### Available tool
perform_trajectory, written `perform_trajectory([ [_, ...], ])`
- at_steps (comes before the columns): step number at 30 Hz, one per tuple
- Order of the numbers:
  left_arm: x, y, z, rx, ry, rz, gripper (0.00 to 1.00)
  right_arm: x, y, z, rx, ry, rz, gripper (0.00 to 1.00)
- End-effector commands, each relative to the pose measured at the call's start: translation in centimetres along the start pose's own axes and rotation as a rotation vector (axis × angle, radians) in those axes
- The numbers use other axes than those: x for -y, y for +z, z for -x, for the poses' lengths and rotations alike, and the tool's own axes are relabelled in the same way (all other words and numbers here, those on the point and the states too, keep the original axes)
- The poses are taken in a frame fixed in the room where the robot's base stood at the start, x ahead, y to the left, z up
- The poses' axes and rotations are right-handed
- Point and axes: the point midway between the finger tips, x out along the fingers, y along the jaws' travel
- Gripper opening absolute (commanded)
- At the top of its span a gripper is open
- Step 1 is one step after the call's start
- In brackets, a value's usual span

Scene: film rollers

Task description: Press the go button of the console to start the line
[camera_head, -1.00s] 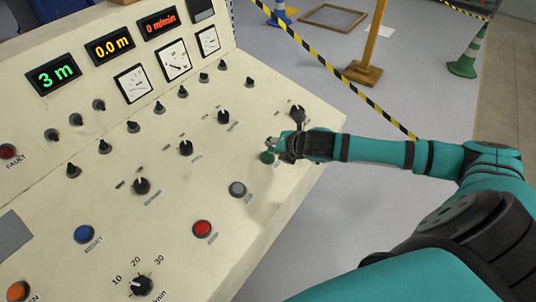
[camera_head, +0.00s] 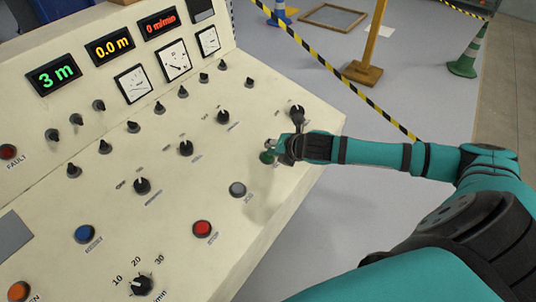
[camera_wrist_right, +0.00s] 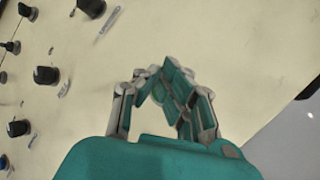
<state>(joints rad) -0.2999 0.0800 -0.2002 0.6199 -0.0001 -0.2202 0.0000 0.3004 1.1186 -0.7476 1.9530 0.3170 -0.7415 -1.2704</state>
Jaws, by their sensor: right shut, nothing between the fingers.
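The console (camera_head: 110,205) fills the left of the head view, its sloped panel full of knobs, buttons and displays. A small green button (camera_head: 266,157), taken as the go button, shows near the right edge of the panel, partly covered by my right gripper (camera_head: 271,146). The right gripper is shut and empty, its fingertips right at the button; I cannot tell whether they touch it. The left gripper is not in view.
A red button (camera_head: 202,228), a grey button (camera_head: 238,189) and a blue button (camera_head: 85,233) sit lower on the panel. A black knob (camera_head: 297,112) is close above the gripper. The speed display (camera_head: 160,24) reads 0 m/min. Striped barrier tape (camera_head: 340,75) runs behind.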

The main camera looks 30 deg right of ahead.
Motion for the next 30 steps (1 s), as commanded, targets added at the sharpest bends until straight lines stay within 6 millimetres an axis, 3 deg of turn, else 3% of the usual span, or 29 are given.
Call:
perform_trajectory([
  [30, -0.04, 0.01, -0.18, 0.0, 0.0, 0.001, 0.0, 0.48, -0.45, -0.83, 0.0, -0.001, -0.001, 0.0],
])
